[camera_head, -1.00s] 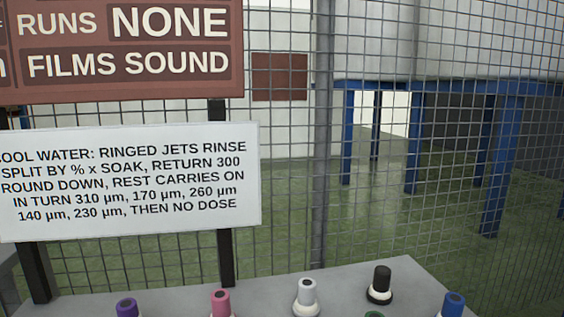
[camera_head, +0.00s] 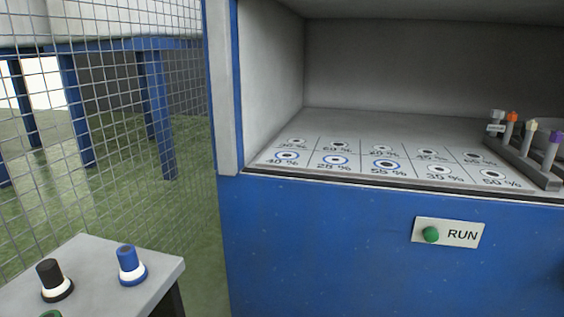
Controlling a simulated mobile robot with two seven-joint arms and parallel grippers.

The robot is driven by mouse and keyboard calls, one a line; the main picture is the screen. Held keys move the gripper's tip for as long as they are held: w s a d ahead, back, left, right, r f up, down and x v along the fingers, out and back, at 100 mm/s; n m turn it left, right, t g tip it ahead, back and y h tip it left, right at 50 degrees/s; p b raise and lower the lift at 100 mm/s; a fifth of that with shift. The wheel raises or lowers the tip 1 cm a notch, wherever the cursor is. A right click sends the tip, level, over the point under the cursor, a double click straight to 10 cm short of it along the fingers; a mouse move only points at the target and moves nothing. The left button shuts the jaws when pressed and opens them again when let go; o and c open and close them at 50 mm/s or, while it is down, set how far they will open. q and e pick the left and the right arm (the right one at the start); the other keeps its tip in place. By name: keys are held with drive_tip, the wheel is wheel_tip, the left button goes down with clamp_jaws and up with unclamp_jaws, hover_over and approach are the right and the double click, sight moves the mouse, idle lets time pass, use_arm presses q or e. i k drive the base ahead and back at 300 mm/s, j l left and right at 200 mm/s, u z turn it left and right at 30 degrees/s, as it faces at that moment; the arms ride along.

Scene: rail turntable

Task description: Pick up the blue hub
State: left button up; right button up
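The blue hub (camera_head: 127,262) stands upright near the right corner of the grey table (camera_head: 158,270), at the lower left of the head view. It is a blue cylinder on a white round collar with a blue base. A black hub (camera_head: 51,280) stands to its left. Part of a green hub (camera_head: 50,314) shows at the bottom edge. Neither of my grippers is in view.
A blue cabinet (camera_head: 330,250) with a green RUN button (camera_head: 431,234) stands to the right. Its open bay has several ringed, percent-marked spots and a rack (camera_head: 530,163) of coloured pieces. A wire mesh fence (camera_head: 100,110) stands behind the table.

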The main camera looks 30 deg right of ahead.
sight(133, 273)
drive_tip(key=i+l+z, duration=0.25)
drive_tip(key=l, duration=0.35)
drive_tip(key=i+l+z, duration=0.25)
drive_tip(key=i+l, duration=0.25)
